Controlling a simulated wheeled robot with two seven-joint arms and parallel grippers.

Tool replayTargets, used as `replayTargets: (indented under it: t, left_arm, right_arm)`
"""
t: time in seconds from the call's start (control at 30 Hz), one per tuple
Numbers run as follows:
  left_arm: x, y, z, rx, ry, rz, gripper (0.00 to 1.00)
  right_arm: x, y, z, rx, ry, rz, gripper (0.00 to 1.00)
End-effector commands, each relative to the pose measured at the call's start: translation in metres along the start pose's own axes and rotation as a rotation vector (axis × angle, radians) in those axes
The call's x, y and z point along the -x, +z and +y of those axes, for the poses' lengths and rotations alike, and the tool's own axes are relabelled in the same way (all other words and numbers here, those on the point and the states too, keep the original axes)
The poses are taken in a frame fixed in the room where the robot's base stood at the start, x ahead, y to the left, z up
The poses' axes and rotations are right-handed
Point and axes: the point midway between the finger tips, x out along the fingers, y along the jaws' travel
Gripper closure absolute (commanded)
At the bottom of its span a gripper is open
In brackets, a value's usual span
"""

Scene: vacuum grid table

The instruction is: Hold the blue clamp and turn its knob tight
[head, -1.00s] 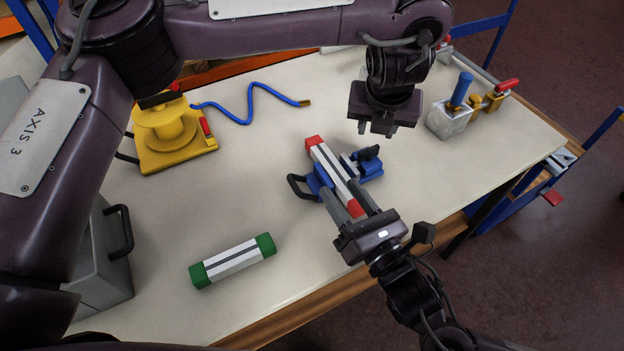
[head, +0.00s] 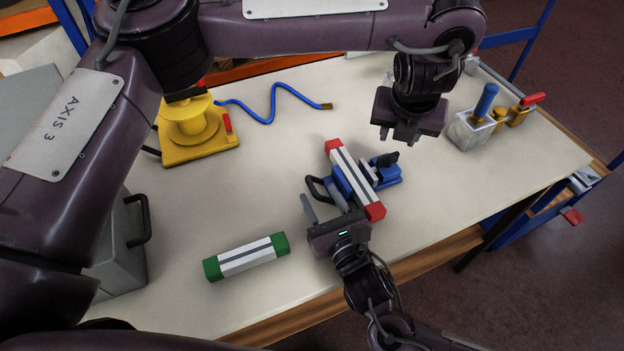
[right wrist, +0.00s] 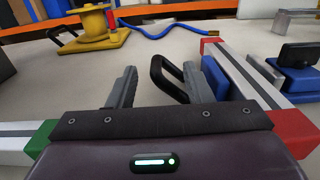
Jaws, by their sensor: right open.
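The blue clamp (head: 388,178) lies on the table around the middle of a white-and-grey bar with red ends (head: 351,172). Its black knob (head: 388,159) sticks up on the right, and its black loop handle (head: 314,187) is on the left. The handle also shows in the right wrist view (right wrist: 158,72). My right gripper (head: 320,200) is open, low in front of the loop handle. In the right wrist view the handle shows beyond and between the fingers, and the right finger partly hides the clamp. My left gripper (head: 397,137) hangs above the table, behind the knob; its jaw gap is unclear.
A green-ended bar (head: 246,257) lies front left of the clamp. A yellow spool stand (head: 190,130), a blue cord (head: 271,110) and a grey case (head: 118,262) are at the left and back. A metal block with a blue-handled tool (head: 473,129) stands at the right.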

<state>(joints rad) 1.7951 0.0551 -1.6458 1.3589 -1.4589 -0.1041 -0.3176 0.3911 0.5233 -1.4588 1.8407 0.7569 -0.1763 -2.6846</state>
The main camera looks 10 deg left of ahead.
Motion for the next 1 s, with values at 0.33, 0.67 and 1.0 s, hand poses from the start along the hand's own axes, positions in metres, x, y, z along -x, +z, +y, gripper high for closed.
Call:
replayTargets:
  t: [0.33, 0.67, 1.0]
  left_arm:
    - [0.0, 0.0, 0.0, 0.001, 0.0, 0.0, 0.64]
    - [0.0, 0.0, 0.0, 0.001, 0.0, 0.0, 0.64]
    - [0.0, 0.0, 0.0, 0.001, 0.0, 0.0, 0.64]
  right_arm:
    - [-0.047, 0.0, 0.001, 0.0, 0.001, 0.001, 0.54]
    - [-0.053, 0.0, 0.0, -0.001, 0.001, 0.002, 0.54]
    - [-0.052, 0.0, 0.0, -0.001, 0.001, 0.002, 0.91]
